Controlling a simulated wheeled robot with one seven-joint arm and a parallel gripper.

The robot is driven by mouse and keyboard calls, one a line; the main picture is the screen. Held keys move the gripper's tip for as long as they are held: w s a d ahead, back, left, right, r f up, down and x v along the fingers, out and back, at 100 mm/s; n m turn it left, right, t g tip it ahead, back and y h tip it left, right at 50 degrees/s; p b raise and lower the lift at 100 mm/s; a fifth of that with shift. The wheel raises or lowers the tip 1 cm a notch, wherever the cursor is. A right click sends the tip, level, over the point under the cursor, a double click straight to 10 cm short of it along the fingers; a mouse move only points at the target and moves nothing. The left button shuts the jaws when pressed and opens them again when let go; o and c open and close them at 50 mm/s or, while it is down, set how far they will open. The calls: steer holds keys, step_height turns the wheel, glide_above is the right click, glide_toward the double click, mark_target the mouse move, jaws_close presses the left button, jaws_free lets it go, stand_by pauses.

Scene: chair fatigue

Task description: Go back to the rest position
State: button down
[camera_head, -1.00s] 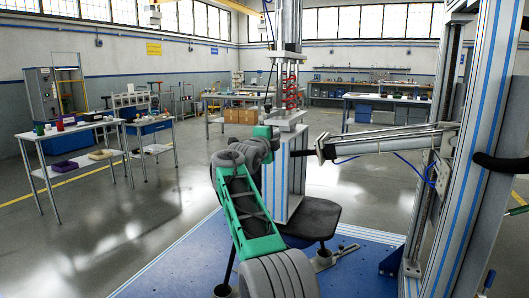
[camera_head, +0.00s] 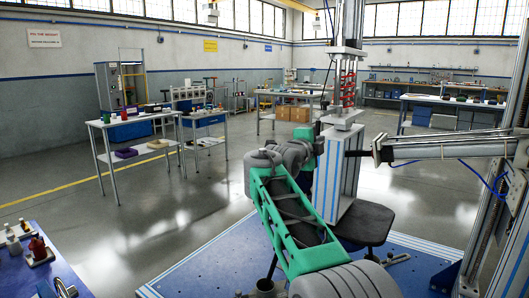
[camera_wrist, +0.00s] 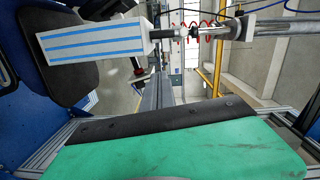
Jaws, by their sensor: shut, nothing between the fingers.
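My green and grey arm reaches up from the bottom of the head view, bent at its grey joint. My gripper (camera_head: 317,129) is small and partly hidden at the arm's far end, just left of the test column (camera_head: 343,180). It is shut and holds nothing. The black chair seat (camera_head: 363,222) is below and right of it, apart from it. In the wrist view, the seat (camera_wrist: 55,70) is at upper left and the white, blue-striped column (camera_wrist: 95,40) is beside it. A green panel with a black edge fills the bottom; no fingertips can be made out there.
A blue table (camera_head: 45,275) with small red and pale items stands at lower left. The blue platform (camera_head: 205,268) lies under the test rig. A horizontal actuator (camera_head: 445,147) points at the column from the right. A white workbench (camera_head: 140,122) stands at left, with open floor before it.

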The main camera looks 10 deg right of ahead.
steer(key=s+a+r+n+y+p, duration=0.35)
steer(key=n+p, duration=0.25)
steer(key=p, duration=0.2)
steer(key=s+a+f+n+g+y+p, duration=0.2)
steer(key=s+n+p, duration=0.4)
steer(key=s, duration=0.5)
steer(key=s+a+f+n+g+y+p, duration=0.3)
steer(key=s+a+f+n+p, duration=0.3)
steer(key=s, duration=0.6)
steer(key=s+a+f+n+g+y+p, duration=0.3)
steer(key=s+n, duration=0.4)
steer(key=s, duration=0.5)
steer(key=a+f+g+p, duration=0.1)
steer(key=a+p, duration=0.1)
steer(key=shift+s+a+g+p, duration=0.2)
steer(key=shift+s+g+p, duration=0.05)
steer(key=shift+g+p, duration=0.15)
steer(key=shift+f, duration=0.1)
